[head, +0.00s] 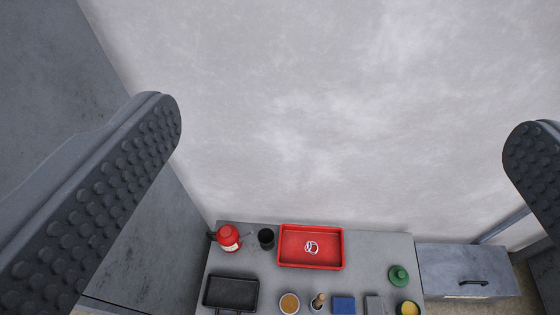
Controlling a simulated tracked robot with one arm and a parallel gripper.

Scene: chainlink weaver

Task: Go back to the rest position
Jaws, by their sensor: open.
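My gripper (342,135) is open, with its two dark, studded fingers wide apart at the left and right of the head view. Nothing is between the fingers. A pale, mottled wall fills the space behind them. The workbench (375,262) lies well below, at the bottom of the view. A red tray (281,248) on it holds white ring-like links (311,247). The gripper touches nothing on the bench.
On the bench are a red container (228,237), a black cup (266,238), a black pan (231,292), a green lidded item (398,275), a blue block (344,305) and small bowls (290,303). A grey cabinet (466,268) stands right. A grey panel (60,70) rises left.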

